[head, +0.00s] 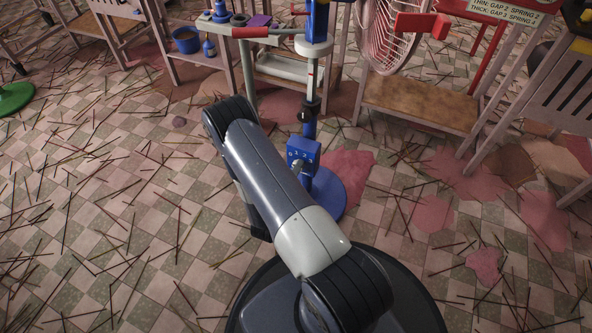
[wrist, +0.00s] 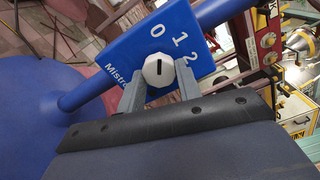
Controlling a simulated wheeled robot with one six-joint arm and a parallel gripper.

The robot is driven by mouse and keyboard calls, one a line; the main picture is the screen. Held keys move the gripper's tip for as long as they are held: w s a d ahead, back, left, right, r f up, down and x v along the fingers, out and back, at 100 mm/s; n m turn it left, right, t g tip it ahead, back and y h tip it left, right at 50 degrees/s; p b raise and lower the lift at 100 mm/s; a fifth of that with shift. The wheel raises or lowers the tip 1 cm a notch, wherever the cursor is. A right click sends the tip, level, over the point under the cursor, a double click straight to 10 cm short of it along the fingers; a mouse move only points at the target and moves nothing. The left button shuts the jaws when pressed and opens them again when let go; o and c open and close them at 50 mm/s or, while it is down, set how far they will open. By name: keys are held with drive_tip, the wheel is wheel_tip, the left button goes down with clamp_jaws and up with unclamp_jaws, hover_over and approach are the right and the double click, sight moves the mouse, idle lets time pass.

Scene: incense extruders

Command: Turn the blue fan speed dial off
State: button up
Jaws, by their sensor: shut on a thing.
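The blue fan's control box (head: 303,151) sits on its blue pole above a round blue base (head: 328,192). In the wrist view the box (wrist: 135,55) carries the white digits 0, 1 and 2. Its white speed dial (wrist: 159,71) has a short black mark, roughly upright in the picture and lined up most nearly with the 0; which end points is unclear. My gripper (wrist: 160,80) has its two grey fingers closed on either side of the dial.
A pinkish caged fan (head: 390,36) stands at the back right above a wooden shelf (head: 415,103). A bench with a blue bucket (head: 187,41) is at the back left. Thin incense sticks and pink powder patches (head: 484,266) litter the tiled floor.

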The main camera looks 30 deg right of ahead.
drive_tip(key=shift+n, duration=0.4)
drive_tip(key=o, duration=1)
drive_tip(key=shift+a, duration=0.1)
drive_tip(key=p+v, duration=0.3)
drive_tip(key=v, duration=0.7)
drive_tip(key=shift+s+a, duration=0.25)
drive_tip(key=shift+d, duration=0.1)
drive_tip(key=b+x, duration=0.3)
drive_tip(key=x, duration=0.7)
drive_tip(key=shift+w+d, duration=0.25)
drive_tip(key=shift+w, duration=0.05)
